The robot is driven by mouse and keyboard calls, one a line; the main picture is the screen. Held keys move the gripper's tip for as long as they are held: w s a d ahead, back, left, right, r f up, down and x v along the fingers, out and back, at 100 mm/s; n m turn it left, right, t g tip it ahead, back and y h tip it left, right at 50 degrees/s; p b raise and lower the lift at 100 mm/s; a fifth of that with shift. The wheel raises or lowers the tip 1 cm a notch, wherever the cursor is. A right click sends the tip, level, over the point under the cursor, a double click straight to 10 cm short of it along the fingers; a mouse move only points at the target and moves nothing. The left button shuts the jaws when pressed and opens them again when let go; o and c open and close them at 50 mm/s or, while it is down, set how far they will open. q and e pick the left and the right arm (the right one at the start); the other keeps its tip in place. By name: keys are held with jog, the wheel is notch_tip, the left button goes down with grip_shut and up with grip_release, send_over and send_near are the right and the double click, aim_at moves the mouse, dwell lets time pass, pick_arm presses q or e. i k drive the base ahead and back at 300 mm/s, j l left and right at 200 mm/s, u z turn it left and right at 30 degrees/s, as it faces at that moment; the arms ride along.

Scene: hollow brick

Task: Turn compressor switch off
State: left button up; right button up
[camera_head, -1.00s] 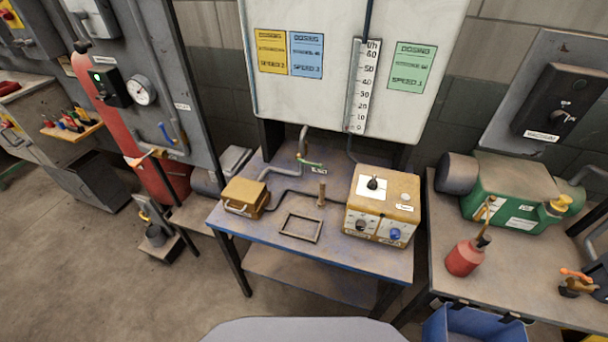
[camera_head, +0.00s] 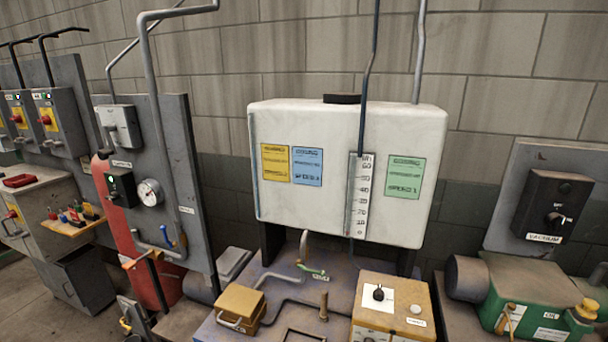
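A grey switch box (camera_head: 119,127) is mounted on the grey panel at the left, above a small white label (camera_head: 122,164) too small to read. Below it a black switch box (camera_head: 121,190) shows a green light, beside a round pressure gauge (camera_head: 149,192). A black rotary switch box (camera_head: 548,206) labelled VACUUM hangs on the right wall panel. I cannot tell for certain from the labels which one is the compressor switch. Neither of my grippers is in view.
A white tank (camera_head: 300,225) with coloured cards stands behind the bench in the middle. A yellow control box (camera_head: 395,308) sits on the bench. A green pump (camera_head: 530,288) is at the right. Red-and-yellow switch boxes (camera_head: 58,122) hang at the far left. A red cylinder (camera_head: 128,240) stands below the left panel.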

aim_at(114, 196)
jog(key=u, duration=1.35)
